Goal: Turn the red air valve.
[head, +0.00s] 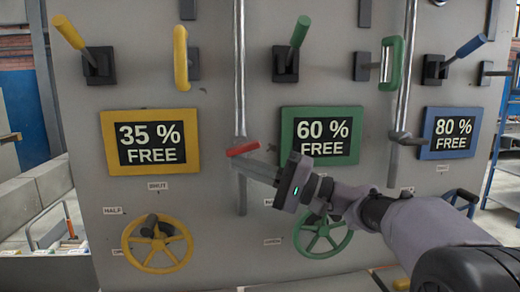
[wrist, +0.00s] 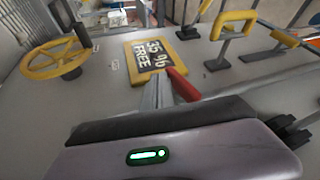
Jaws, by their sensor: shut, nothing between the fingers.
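The red air valve has a short red lever (head: 243,148) on the vertical metal pipe, between the yellow and green signs. In the head view the lever tilts slightly, its right end higher. My gripper (head: 238,164) reaches in from the right with its fingers shut and empty, just below the lever. In the wrist view the red lever (wrist: 183,86) lies close beside the right side of my shut fingers (wrist: 156,88). I cannot tell whether they touch. The pipe joint behind the lever is partly hidden.
A yellow-framed sign (head: 109,130), a green-framed sign (head: 289,127) and a blue-framed sign (head: 430,134) are on the grey panel. A yellow handwheel (head: 133,257) and a green handwheel (head: 318,246) are below. Levers and handles stick out above. A second pipe (head: 404,75) runs at right.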

